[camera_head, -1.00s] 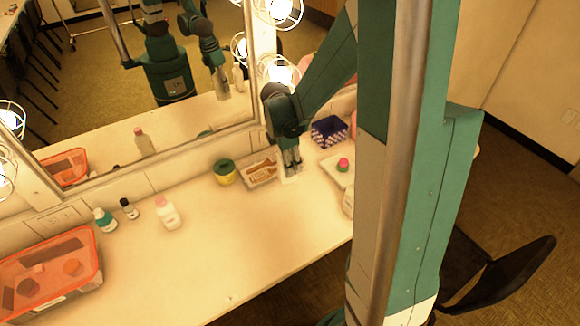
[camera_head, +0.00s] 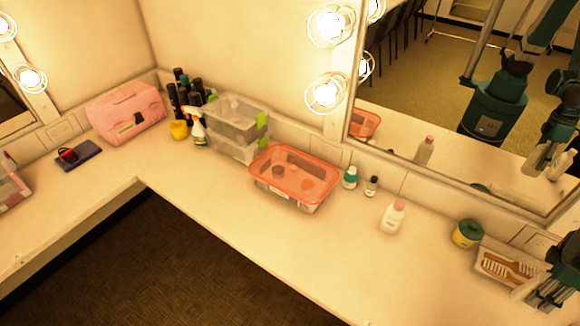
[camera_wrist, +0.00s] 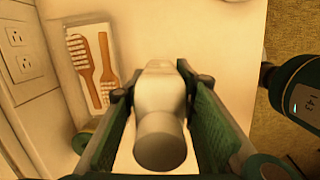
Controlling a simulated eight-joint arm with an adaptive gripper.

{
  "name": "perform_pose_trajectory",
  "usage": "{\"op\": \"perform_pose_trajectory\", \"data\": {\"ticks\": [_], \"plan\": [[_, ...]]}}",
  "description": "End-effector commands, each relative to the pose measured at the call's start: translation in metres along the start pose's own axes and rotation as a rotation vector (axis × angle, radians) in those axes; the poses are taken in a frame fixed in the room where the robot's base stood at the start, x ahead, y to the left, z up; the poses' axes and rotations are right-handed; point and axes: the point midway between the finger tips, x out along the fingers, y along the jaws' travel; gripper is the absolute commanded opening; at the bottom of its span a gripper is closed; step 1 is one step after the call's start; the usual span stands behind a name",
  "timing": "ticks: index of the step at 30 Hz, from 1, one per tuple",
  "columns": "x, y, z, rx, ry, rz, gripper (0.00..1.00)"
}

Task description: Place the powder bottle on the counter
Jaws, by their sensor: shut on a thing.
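A white bottle with a dull grey-brown cap, which I take to be the powder bottle (camera_wrist: 165,90), is between the two green finger pads of my gripper (camera_wrist: 155,85) in the wrist view. The gripper is shut on it, with the cap towards the camera. In the head view my gripper (camera_head: 546,298) is at the lower right edge, beside the brush tray, partly cut off. The counter (camera_head: 300,255) lies below it. I cannot tell whether the bottle's base touches the counter.
A tray with two brushes (camera_head: 505,268) and a green-lidded yellow tub (camera_head: 467,234) stand close to my gripper. A white bottle with a pink cap (camera_head: 393,216), two small bottles and an orange-lidded box (camera_head: 296,175) stand further left. The mirror (camera_head: 440,100) rises behind. The counter's front middle is clear.

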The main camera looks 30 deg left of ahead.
Motion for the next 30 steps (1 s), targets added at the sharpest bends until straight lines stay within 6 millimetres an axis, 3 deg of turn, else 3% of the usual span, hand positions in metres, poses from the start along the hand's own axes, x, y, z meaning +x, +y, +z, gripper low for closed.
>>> {"op": "perform_pose_trajectory", "data": {"ticks": [11, 30], "plan": [[-0.019, 0.0, 0.003, 0.0, 0.0, 0.0, 0.1], [-0.113, 0.0, 0.017, 0.0, 0.0, 0.0, 0.1]]}}
